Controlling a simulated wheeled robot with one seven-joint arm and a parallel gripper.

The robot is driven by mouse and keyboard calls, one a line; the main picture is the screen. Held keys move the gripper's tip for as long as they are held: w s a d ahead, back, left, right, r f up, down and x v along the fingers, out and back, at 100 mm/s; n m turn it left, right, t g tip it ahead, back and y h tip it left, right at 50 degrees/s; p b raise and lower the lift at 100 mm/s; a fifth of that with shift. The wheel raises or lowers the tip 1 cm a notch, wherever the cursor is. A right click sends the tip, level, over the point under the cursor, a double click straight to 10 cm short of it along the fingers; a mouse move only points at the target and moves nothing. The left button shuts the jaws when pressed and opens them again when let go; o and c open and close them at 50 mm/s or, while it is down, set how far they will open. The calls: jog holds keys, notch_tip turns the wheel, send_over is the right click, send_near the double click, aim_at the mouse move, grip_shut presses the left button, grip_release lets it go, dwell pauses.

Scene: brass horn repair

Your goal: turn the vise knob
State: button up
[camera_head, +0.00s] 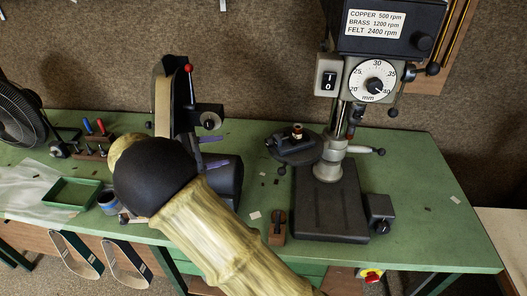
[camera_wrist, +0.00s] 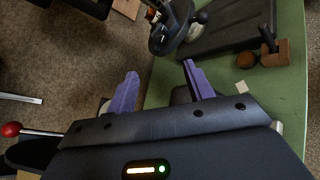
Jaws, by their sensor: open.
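A small dark vise with a brass-coloured piece (camera_head: 297,131) sits on the round drill table (camera_head: 300,152). The vise also shows at the top of the wrist view (camera_wrist: 165,18). Its knob is too small and dark to tell apart surely. My gripper (camera_head: 215,150) is left of the drill table, with two purple fingers; its body is partly hidden behind my arm. In the wrist view my gripper (camera_wrist: 160,69) is open and empty, its fingers apart and pointing toward the drill table. A clear gap separates the fingertips from the vise.
The drill press (camera_head: 373,82) stands on the green bench (camera_head: 430,200). A belt grinder (camera_head: 163,100) with a red-knobbed lever (camera_head: 188,68) is close to my gripper. A small brown block (camera_head: 277,232) stands by the drill base. A green tray (camera_head: 70,193) and fan (camera_head: 18,115) are at left.

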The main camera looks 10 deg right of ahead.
jog(key=shift+s+a+f+m, duration=0.2)
jog(key=shift+s+a+m, duration=0.05)
jog(key=shift+s+m, duration=0.1)
jog(key=shift+d, duration=0.1)
jog(key=p, duration=0.6)
send_near(267, 143)
jog(key=x, duration=0.8)
jog(key=shift+w, duration=0.15)
jog(key=shift+w+d+f, duration=0.15)
jog(key=shift+d+f, duration=0.1)
jog(key=shift+d, duration=0.1)
jog(key=c, duration=1)
jog(key=shift+o, duration=0.2)
